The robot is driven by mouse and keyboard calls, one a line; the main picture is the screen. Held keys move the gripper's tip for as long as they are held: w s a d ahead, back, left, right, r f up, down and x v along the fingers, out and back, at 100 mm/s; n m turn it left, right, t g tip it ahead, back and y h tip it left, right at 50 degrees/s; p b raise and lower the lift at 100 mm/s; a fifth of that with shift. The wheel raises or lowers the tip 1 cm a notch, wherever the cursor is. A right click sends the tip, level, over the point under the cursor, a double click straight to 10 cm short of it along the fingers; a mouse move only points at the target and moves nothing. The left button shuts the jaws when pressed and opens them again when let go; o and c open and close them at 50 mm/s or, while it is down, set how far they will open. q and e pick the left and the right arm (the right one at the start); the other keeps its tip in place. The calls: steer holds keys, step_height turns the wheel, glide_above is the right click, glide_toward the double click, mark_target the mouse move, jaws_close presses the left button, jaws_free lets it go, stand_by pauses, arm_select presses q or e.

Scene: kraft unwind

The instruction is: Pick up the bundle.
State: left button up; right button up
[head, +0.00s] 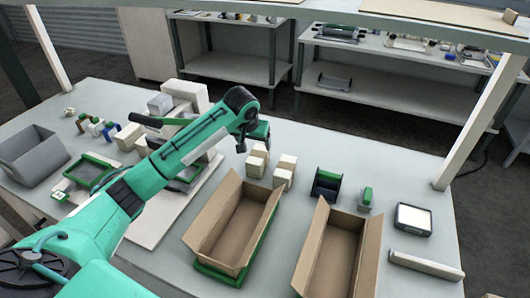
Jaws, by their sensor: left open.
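My left arm reaches in from the lower left across the table. Its gripper (255,143) is open and points down above the table's middle, over a group of small cream blocks (256,163). More cream blocks (284,174) stand just to the right of them. I cannot tell which thing is the bundle; these blocks are small in view and no band is clear on them. Small pieces in blue, green and brown (95,126) stand at the far left of the table. My right gripper is not in view.
Two open cardboard boxes (214,232) (326,258) stand at the front; the left one sits on a green-edged tray. A grey bin (30,152) is at left. A dark green-topped holder (326,186) and a white-topped device (413,219) stand at right. A shelf beam crosses above.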

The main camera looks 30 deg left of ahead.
mark_target(257, 155)
arm_select(q)
steer(key=p+x, duration=0.1)
steer(key=x, duration=0.6)
steer(key=shift+w+f, duration=0.2)
steer(key=shift+f, duration=0.55)
steer(key=p+x, duration=0.1)
steer(key=x, duration=0.3)
steer(key=shift+w+f+p, duration=0.2)
steer(key=shift+p, duration=0.1)
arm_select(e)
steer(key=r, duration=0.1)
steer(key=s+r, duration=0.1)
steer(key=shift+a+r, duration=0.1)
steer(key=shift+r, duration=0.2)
arm_select(q)
steer(key=shift+f, duration=0.2)
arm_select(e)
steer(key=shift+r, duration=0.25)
arm_select(q)
steer(key=c, duration=1.1)
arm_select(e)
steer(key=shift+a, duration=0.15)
